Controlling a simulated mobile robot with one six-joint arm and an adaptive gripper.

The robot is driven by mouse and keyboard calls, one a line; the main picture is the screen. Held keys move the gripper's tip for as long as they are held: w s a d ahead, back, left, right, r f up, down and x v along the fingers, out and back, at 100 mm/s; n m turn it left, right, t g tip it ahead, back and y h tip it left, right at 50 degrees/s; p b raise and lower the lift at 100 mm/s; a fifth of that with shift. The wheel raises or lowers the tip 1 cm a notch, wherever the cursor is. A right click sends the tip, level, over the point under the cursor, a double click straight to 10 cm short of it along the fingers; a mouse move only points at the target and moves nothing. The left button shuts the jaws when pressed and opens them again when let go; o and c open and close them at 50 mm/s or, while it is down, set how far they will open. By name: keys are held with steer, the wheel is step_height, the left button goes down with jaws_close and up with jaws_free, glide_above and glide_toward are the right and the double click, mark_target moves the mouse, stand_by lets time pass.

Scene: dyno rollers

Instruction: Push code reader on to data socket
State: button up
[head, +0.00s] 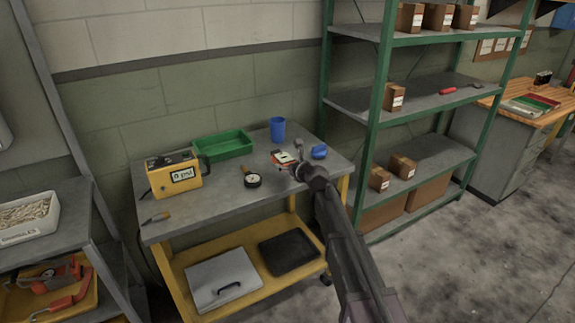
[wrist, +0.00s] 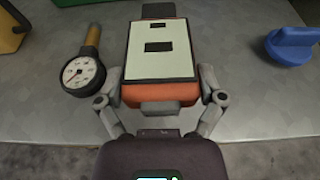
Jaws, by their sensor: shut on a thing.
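The code reader (wrist: 160,62) has a pale face with two dark rectangles and an orange-red body. In the wrist view it lies between the two fingers of my gripper (wrist: 161,86), which is shut on its sides. A dark block shows at its far end. In the head view the reader (head: 282,157) is a small red and white shape over the cart's right half, with my gripper (head: 297,165) at its right. I cannot make out a data socket in either view. I cannot tell whether the reader touches the cart top.
The grey cart top (head: 215,205) holds a yellow meter box (head: 160,183), green tray (head: 222,147), blue cup (head: 277,130), round gauge (head: 252,181) and blue knob-like piece (head: 319,151). A green-framed shelf (head: 375,110) stands close at right. The cart's front middle is clear.

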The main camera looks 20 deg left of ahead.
mark_target(287, 181)
steer(key=shift+f+b, duration=2.45)
steer(key=shift+f, duration=0.25)
steer(key=o, duration=0.9)
steer(key=shift+c, duration=0.2)
steer(key=shift+r, duration=0.25)
step_height(287, 181, up, 18)
steer(key=p, duration=1.8)
